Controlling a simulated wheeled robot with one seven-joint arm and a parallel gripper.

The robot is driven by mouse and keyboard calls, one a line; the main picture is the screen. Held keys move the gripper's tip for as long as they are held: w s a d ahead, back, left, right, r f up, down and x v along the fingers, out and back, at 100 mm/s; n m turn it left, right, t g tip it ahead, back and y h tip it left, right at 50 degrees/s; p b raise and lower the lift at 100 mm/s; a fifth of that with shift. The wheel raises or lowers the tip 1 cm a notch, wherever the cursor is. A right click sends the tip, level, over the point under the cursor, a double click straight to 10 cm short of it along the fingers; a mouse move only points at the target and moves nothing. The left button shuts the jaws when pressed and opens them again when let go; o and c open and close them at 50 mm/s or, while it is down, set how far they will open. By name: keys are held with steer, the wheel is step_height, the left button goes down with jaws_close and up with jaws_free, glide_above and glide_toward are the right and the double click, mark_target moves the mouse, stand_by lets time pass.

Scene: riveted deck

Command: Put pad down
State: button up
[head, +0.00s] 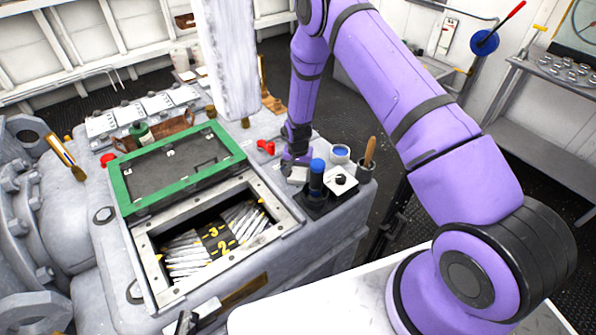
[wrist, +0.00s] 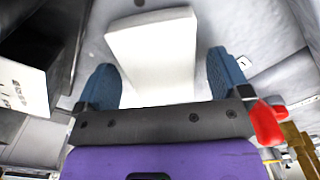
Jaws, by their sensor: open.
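The pad, a plain white block, lies on the grey machine top in the head view (head: 297,174). In the wrist view the white pad (wrist: 152,45) sits just beyond and partly between two blue fingers. My gripper (wrist: 160,80) is open, with a finger apart on each side of the pad and no clear contact. In the head view my gripper (head: 296,160) points down just behind the pad, and its fingertips are hard to make out.
A blue-topped post (head: 317,175) and a white block with a black knob (head: 341,182) stand close right of the pad. A blue-topped tin (head: 340,153) and a brush pot (head: 366,169) are behind. A red piece (head: 265,147) lies left. The open hatch (head: 285,222) is in front.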

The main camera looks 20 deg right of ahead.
mark_target(298, 171)
step_height(298, 171, up, 11)
steer(key=shift+r, duration=0.15)
stand_by(0.7)
